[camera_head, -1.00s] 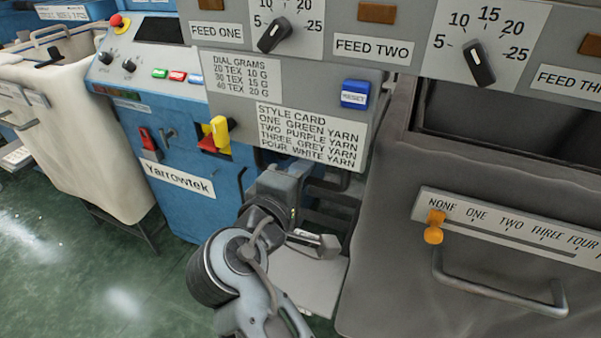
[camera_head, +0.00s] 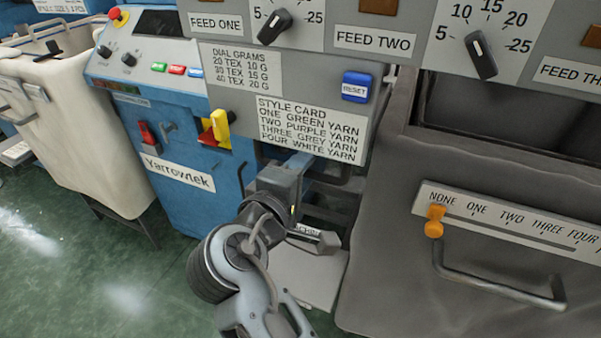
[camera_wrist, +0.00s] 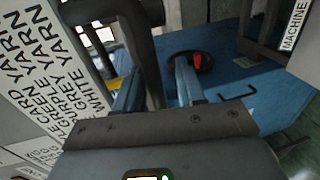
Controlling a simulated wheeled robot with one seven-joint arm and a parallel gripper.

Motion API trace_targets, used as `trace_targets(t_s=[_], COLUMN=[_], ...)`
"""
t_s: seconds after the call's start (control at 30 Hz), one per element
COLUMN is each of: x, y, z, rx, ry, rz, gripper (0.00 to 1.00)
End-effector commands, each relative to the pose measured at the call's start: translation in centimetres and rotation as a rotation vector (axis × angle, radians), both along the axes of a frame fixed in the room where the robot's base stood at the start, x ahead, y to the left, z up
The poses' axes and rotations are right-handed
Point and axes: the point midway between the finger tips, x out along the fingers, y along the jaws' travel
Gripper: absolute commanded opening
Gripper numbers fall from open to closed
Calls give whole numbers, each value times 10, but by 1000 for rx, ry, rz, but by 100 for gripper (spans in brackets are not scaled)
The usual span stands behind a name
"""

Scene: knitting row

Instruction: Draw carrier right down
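My gripper (camera_head: 300,172) is low under the grey panel, left of the grey bin; its blue fingers are partly hidden in the head view. In the wrist view the two fingers of my gripper (camera_wrist: 157,85) stand apart. A dark grey upright bar (camera_wrist: 148,62) shows between them, nearer the left finger. I cannot tell whether it touches a finger. I cannot pick out a part that is surely the carrier; the space under the panel is dark and partly covered by my arm.
The grey bin (camera_head: 385,255) with an orange slider (camera_head: 434,222) is right. Green floor is open lower left.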

Motion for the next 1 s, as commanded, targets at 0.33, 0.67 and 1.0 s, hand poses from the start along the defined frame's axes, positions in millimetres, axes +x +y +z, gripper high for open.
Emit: trace_targets(t_s=[0.33,0.67,1.0], x=[-46,-71,-71], y=[17,26,26], z=[9,14,14], rx=[0,0,0], ry=[0,2,2], rz=[3,0,0], gripper=[39,39,39])
